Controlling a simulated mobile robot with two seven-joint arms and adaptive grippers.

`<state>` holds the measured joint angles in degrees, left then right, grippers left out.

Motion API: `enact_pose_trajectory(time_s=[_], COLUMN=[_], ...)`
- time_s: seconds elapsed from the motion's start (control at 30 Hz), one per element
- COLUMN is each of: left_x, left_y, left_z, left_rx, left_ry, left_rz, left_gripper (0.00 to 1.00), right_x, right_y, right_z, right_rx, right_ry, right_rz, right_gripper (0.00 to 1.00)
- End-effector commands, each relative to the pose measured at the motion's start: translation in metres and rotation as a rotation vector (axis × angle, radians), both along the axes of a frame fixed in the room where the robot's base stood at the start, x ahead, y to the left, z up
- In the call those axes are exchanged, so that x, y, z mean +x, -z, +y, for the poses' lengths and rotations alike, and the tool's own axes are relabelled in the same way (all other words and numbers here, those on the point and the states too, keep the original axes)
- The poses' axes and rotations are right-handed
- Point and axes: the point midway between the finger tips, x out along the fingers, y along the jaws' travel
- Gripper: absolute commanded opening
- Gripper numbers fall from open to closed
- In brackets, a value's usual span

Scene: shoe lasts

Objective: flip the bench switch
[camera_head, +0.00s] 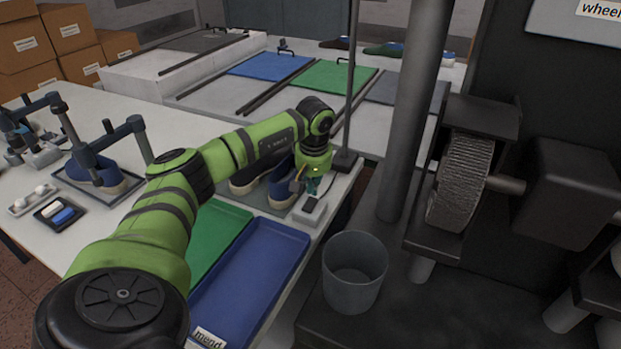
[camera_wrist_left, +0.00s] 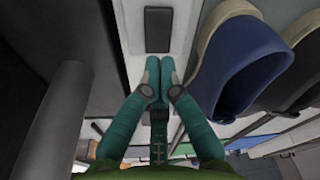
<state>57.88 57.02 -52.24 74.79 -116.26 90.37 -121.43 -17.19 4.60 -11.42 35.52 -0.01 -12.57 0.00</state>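The bench switch (camera_head: 312,206), a small box with a dark face, sits at the right edge of the white bench. In the left wrist view a dark rectangle (camera_wrist_left: 158,30) on a pale plate appears to be this switch, just beyond the fingertips. My left gripper (camera_head: 311,190) points down beside the switch; its green fingers (camera_wrist_left: 158,67) are together with nothing between them. I cannot tell whether the tips touch the switch. The right gripper is out of view.
A blue shoe (camera_head: 282,188) stands close left of the gripper. A black stand base (camera_head: 345,161) is behind it. A blue tray (camera_head: 262,262) and a green tray (camera_head: 215,236) lie in front. A grey bin (camera_head: 354,285) and dark machine column (camera_head: 408,125) stand to the right.

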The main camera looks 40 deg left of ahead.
Motion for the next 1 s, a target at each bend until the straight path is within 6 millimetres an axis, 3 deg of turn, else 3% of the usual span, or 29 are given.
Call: enact_pose_trajectory(time_s=[1.0], left_x=[0.0], left_y=[0.015], left_z=[0.0], left_rx=[0.0], left_ry=[0.0], left_rz=[0.001], left_gripper=[0.0], right_x=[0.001], right_y=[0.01], right_z=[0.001], right_rx=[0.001], right_ry=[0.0], right_rz=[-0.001], right_gripper=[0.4])
